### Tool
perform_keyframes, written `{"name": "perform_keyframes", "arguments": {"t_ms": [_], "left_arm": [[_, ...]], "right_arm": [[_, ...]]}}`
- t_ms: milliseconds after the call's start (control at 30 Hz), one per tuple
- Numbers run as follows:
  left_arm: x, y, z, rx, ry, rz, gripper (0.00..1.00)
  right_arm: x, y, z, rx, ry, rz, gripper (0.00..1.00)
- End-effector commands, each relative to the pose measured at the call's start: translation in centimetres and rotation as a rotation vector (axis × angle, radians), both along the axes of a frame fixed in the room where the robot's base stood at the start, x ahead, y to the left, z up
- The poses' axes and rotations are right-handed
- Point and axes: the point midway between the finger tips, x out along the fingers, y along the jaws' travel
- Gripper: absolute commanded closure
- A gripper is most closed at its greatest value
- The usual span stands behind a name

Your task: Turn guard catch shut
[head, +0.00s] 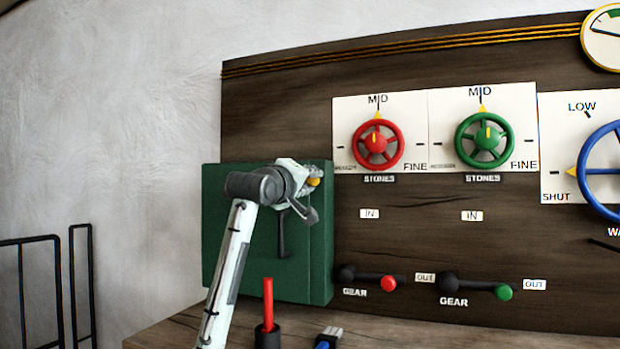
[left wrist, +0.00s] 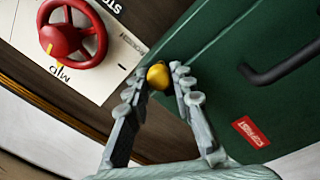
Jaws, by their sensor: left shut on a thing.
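The guard is a green box (head: 226,210) fixed to the left part of the dark wooden board. Its catch, a small yellow knob (head: 314,182), sits at the upper right edge of the box. It also shows in the left wrist view (left wrist: 158,77), at the edge of the green face. My left gripper (head: 308,180) reaches across the front of the box and is shut on the catch, with a finger on each side in the left wrist view (left wrist: 157,84). The gripper hides much of the catch in the head view. My right gripper is not in view.
A dark handle (head: 282,235) stands out from the box front. Right of it are a red wheel (head: 376,146), a green wheel (head: 484,140) and a blue wheel (head: 590,170). Gear levers with red (head: 388,283) and green (head: 503,292) knobs sit below. A red-handled thing (head: 268,300) stands on the ledge.

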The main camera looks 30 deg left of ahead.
Motion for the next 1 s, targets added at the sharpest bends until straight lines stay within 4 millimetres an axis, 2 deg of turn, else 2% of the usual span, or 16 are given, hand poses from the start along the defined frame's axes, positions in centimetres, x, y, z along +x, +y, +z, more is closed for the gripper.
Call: {"name": "perform_keyframes", "arguments": {"t_ms": [200,533,1000], "left_arm": [[0.1,-0.2,0.0,-0.187,-0.041,-0.003,1.0],[0.1,-0.1,-0.1,-0.376,-0.086,0.0,1.0],[0.0,0.0,-0.2,-0.447,-0.105,0.002,1.0]], "right_arm": [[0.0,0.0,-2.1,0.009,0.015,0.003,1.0],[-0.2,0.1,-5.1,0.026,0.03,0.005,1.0],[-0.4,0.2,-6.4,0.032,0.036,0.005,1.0]]}}
